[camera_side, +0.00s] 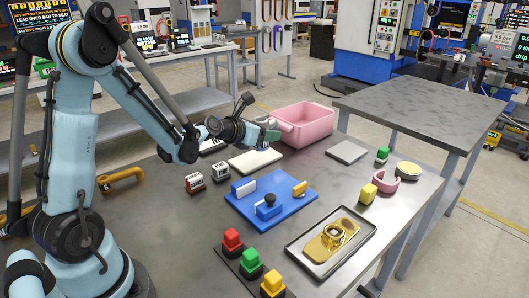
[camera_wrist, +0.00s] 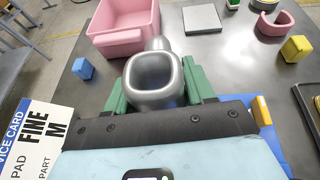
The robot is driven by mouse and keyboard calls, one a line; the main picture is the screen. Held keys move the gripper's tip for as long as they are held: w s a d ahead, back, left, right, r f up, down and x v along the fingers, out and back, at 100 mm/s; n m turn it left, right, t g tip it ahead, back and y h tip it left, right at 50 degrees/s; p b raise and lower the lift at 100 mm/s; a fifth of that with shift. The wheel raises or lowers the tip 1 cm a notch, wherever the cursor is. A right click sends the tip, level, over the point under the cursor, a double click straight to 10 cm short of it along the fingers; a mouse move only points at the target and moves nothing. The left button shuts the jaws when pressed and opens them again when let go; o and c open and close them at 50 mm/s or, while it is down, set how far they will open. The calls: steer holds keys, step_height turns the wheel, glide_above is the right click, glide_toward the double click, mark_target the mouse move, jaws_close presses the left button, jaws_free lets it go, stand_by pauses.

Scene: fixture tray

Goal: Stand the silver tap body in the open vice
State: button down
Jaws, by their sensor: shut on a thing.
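The silver tap body (camera_wrist: 154,80) shows in the wrist view as a grey metal piece with a wide rounded square opening and a narrower part at its far side. My gripper (camera_wrist: 157,90) is shut on it, with a green finger at either side.
A pink bin (camera_side: 306,124) stands just beyond my gripper. A white card (camera_wrist: 38,125) lies at left in the wrist view, and a blue cube (camera_wrist: 83,68) near the bin. A tray (camera_side: 298,247) with a gold part and several coloured buttons stand around the vice.

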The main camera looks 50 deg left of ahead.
steer(key=a+f, duration=0.1)
steer(key=a, duration=0.1)
steer(key=a+f, duration=0.2)
steer(key=a, duration=0.1)
steer(key=w+a+f, duration=0.1)
steer(key=a, duration=0.1)
steer(key=shift+a+f, duration=0.2)
steer(key=shift+f, duration=1.9)
steer(key=shift+f, duration=0.2)
steer(key=shift+c, duration=2)
jaws_free()
steer(key=shift+s, duration=0.15)
steer(key=shift+o, duration=0.4)
steer(key=v, duration=0.7)
steer(key=shift+s+r, duration=0.1)
steer(key=shift+s, duration=0.1)
